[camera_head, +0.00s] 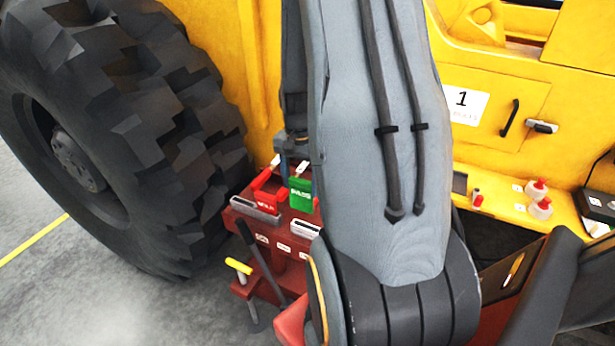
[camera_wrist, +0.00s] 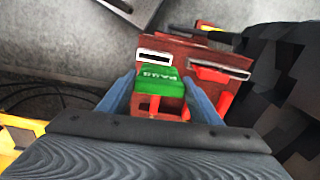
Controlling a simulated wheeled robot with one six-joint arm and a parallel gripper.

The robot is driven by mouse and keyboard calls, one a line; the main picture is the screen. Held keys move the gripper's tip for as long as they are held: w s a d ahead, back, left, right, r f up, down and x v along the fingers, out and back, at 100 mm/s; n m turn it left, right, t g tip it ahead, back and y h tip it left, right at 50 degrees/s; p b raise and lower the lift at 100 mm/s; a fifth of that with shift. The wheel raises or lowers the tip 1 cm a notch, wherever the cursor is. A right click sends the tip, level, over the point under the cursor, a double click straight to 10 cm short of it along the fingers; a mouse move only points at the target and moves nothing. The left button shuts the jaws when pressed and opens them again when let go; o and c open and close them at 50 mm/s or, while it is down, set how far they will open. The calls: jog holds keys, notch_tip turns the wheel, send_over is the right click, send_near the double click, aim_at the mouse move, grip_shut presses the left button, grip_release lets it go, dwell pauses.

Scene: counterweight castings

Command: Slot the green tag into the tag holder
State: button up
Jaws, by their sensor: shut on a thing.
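The green tag (camera_head: 301,205) is held upright by my gripper (camera_head: 299,184) above the dark red stand in the head view. In the wrist view the green tag (camera_wrist: 160,84) sits between the two blue fingers of my gripper (camera_wrist: 160,88), which are shut on it. An open, pale-rimmed tag holder (camera_head: 305,229) is on the stand just in front of and below the tag. It also shows in the wrist view (camera_wrist: 154,56), just beyond the tag. The tag looks apart from this slot. My arm hides part of the stand's right side in the head view.
A red tag (camera_head: 268,200) stands in another holder (camera_head: 254,210) to the left. The dark red stand (camera_head: 272,240) carries small labels and a yellow-handled tool (camera_head: 238,266). A large tyre (camera_head: 150,130) is close at left, and a yellow machine body (camera_head: 262,80) stands behind.

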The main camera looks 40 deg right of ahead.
jog(key=shift+s+d+m, duration=0.3)
jog(key=shift+s+d, duration=0.1)
jog(key=shift+s, duration=0.25)
jog(key=b, duration=0.4)
send_over(305, 211)
notch_tip(305, 211, down, 5)
jog(key=shift+s+f, duration=0.1)
jog(key=shift+f, duration=0.15)
jog(key=shift+f+b, duration=0.95)
jog(key=shift+f, duration=0.6)
jog(key=shift+f, duration=0.35)
jog(key=shift+f+b, duration=0.55)
jog(key=shift+f, duration=0.25)
jog(key=o, duration=1.1)
jog(key=shift+s, duration=0.1)
